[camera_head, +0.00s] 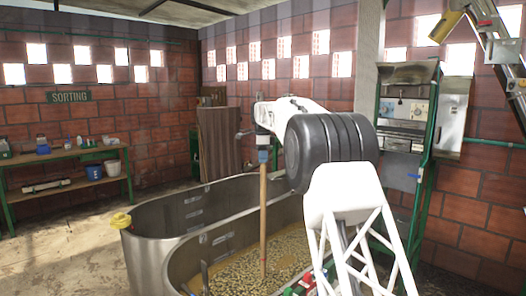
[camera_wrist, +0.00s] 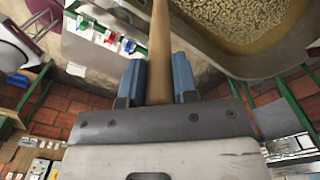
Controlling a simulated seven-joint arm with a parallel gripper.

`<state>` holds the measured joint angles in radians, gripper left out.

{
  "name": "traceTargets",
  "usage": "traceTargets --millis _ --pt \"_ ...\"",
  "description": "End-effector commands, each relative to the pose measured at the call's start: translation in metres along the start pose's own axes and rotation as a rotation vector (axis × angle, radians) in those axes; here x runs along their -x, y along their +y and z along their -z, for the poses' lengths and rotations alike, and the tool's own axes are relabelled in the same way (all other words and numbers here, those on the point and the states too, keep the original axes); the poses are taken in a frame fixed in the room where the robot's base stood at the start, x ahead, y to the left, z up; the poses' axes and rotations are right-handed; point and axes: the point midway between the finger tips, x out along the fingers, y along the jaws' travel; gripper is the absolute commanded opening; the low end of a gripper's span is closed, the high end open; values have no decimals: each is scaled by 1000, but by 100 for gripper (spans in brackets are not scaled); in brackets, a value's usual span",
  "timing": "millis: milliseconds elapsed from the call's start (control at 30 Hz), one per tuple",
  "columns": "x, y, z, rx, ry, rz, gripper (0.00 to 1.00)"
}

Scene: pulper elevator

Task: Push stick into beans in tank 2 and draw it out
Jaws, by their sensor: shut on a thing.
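A long brown wooden stick (camera_head: 263,215) hangs nearly upright over the metal tank (camera_head: 165,258). Pale beans (camera_head: 240,272) lie in liquid in the tank. The stick's lower end meets the beans in the head view; I cannot tell how deep it goes. My gripper (camera_head: 264,156) is shut on the stick's upper part, above the tank rim. In the wrist view, the blue fingers of my gripper (camera_wrist: 158,80) stand on either side of the stick (camera_wrist: 160,45), whose far end leaves the frame. The beans (camera_wrist: 235,22) show beside it. No tank number is legible.
A yellow fitting (camera_head: 121,219) sits on the tank's left rim. A panel with red and green switches (camera_wrist: 105,37) stands beside the tank. A green-framed control cabinet (camera_head: 405,110) is at the right, and a workbench (camera_head: 65,155) at the far left.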

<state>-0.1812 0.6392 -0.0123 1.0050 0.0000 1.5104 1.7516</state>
Motion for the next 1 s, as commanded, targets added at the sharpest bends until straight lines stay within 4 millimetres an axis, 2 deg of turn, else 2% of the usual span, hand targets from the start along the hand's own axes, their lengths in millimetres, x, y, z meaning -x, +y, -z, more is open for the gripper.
traceTargets --millis 1000 --pt "-99 0 0 0 0 0 0"
